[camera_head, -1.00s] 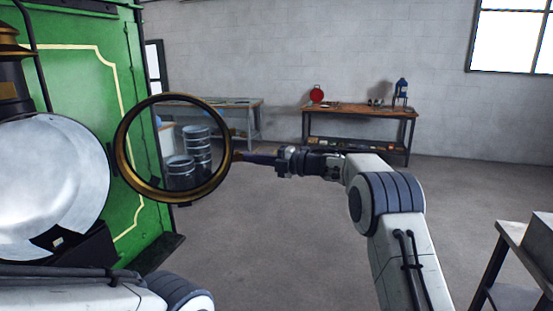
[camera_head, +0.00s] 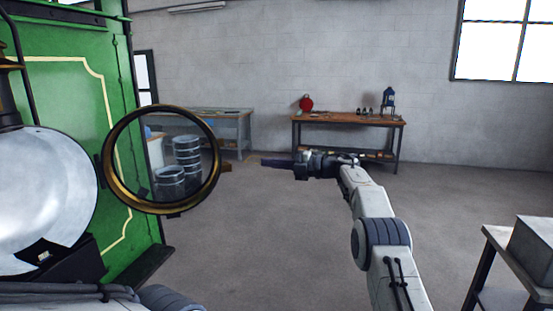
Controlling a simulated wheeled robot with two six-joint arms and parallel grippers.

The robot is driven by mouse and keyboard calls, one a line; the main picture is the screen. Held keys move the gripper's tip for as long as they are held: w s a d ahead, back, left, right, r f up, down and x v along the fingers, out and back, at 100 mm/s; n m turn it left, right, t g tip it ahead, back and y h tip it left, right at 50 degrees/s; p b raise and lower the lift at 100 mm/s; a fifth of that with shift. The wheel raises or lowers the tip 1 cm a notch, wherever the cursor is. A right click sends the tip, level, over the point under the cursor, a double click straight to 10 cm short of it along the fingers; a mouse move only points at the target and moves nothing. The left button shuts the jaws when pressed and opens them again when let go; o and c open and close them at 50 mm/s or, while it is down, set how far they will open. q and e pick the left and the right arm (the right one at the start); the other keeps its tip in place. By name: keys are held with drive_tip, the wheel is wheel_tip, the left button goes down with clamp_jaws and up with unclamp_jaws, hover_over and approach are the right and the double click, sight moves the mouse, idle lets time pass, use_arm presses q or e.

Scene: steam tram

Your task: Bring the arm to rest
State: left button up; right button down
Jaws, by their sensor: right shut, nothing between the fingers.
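My right arm comes up from the lower right, and its gripper (camera_head: 268,162) points left across the middle of the camera_head view. The right gripper is shut and empty. A gap of floor shows between its tip and the small knob of a round brass-rimmed glass door (camera_head: 113,189) at the left. The door stands swung out beside a lamp with a large pale round reflector (camera_head: 45,200). A part of my left arm shows at the bottom left, but the left gripper is out of view.
The green tram side (camera_head: 88,120) with a cream line fills the left. A wooden workbench (camera_head: 345,120) with a red object (camera_head: 306,103) and a blue lantern (camera_head: 388,100) stands at the back wall. A metal table with a grey box (camera_head: 535,245) is at the lower right. The middle floor is clear.

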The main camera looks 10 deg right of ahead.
drive_tip(key=shift+w+d+p, duration=0.3)
drive_tip(key=shift+d+p, duration=0.05)
